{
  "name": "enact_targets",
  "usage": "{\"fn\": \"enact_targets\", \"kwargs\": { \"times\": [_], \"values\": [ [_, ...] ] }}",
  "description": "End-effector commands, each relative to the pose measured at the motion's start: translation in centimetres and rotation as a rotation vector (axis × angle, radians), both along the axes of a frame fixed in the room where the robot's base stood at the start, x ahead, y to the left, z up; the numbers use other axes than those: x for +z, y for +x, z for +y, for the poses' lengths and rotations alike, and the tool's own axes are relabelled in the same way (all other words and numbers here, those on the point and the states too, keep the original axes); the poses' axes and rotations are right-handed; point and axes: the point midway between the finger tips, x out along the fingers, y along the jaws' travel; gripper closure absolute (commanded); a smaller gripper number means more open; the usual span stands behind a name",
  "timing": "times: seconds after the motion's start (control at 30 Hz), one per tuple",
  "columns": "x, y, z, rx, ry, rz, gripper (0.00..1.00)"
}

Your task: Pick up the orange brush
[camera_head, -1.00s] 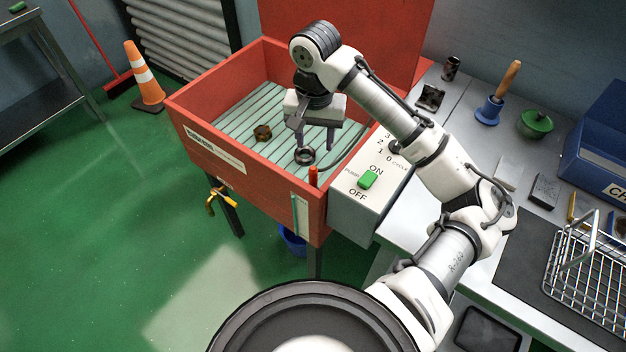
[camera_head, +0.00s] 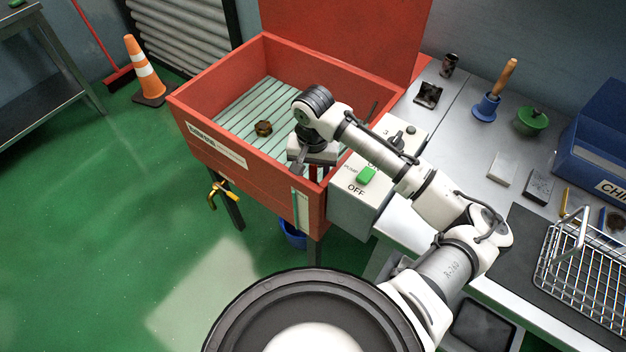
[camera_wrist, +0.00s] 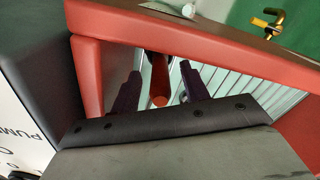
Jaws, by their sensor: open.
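The brush shows as a red-orange rounded handle (camera_wrist: 159,80) in the wrist view, lying between my two fingers inside the red washer basin. In the head view a small part of the handle (camera_head: 313,172) shows at the basin's near right corner, just below my gripper (camera_head: 310,163). My gripper is open, with a dark finger on each side of the handle in the wrist view (camera_wrist: 160,70). Gaps show between handle and fingers. The brush's bristles are not clearly visible.
The red basin wall (camera_head: 250,178) stands close around my gripper. The grey pump box with a green switch (camera_head: 367,175) is just right of it. A brown nut-like part (camera_head: 263,128) lies on the ribbed basin floor. A wire basket (camera_head: 585,270) stands far right.

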Motion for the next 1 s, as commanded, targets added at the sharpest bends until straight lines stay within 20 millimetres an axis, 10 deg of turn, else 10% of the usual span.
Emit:
{"fn": "enact_targets", "kwargs": {
  "times": [0.17,0.5,1.0],
  "values": [
    [0.0,0.0,0.0,0.0,0.0,0.0,0.55],
    [0.0,0.0,0.0,0.0,0.001,0.0,0.99],
    [1.4,0.1,0.0,0.001,0.001,-0.002,1.0]
  ]
}}
